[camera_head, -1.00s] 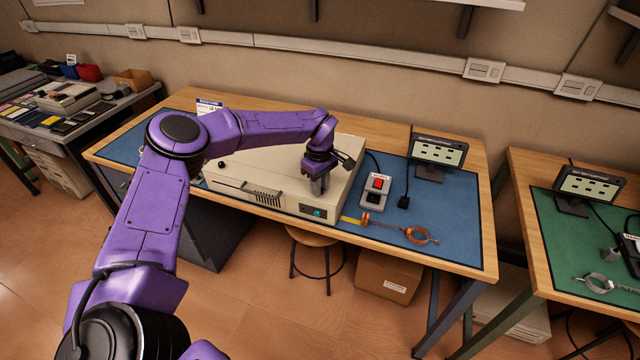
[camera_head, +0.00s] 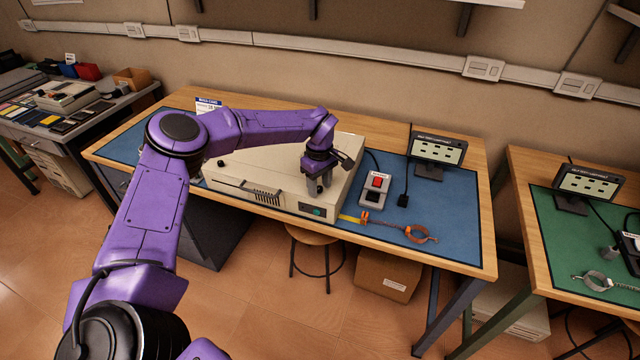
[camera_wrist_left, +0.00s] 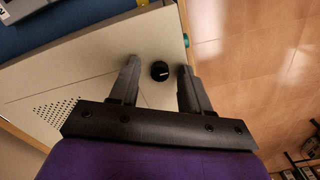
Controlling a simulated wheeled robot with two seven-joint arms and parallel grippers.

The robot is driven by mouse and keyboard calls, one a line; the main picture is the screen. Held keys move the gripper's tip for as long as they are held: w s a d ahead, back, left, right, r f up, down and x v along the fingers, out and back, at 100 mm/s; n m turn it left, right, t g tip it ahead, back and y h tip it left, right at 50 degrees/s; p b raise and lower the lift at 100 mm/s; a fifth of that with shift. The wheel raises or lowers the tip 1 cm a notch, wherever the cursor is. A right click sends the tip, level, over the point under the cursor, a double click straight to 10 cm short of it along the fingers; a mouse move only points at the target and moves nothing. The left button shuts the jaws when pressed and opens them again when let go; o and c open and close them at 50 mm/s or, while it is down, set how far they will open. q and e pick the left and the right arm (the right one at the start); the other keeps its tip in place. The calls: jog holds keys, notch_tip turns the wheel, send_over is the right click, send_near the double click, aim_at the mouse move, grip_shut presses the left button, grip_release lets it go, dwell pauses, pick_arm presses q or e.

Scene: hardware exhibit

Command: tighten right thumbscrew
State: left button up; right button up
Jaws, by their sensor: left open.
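The black thumbscrew (camera_wrist_left: 160,71) is a round knob with a white mark, on the beige top of the case near its edge in the left wrist view. My left gripper (camera_wrist_left: 157,72) is open, with one finger on each side of the knob; I cannot tell whether either finger touches it. In the head view my left gripper (camera_head: 318,188) points down over the right end of the beige case (camera_head: 285,180) and hides that knob. Another black knob (camera_head: 222,162) shows at the case's left. My right gripper is not in view.
The case lies on a blue mat (camera_head: 455,225) on the workbench. A red-switch box (camera_head: 374,189), a small display (camera_head: 438,151) and an orange wrist strap (camera_head: 418,235) lie to its right. A stool (camera_head: 317,240) and a cardboard box (camera_head: 388,275) are below.

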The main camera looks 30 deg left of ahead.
aim_at(320, 187)
pick_arm(q)
notch_tip(320, 187, up, 10)
jog(key=b, duration=0.2)
jog(key=shift+r, duration=0.25)
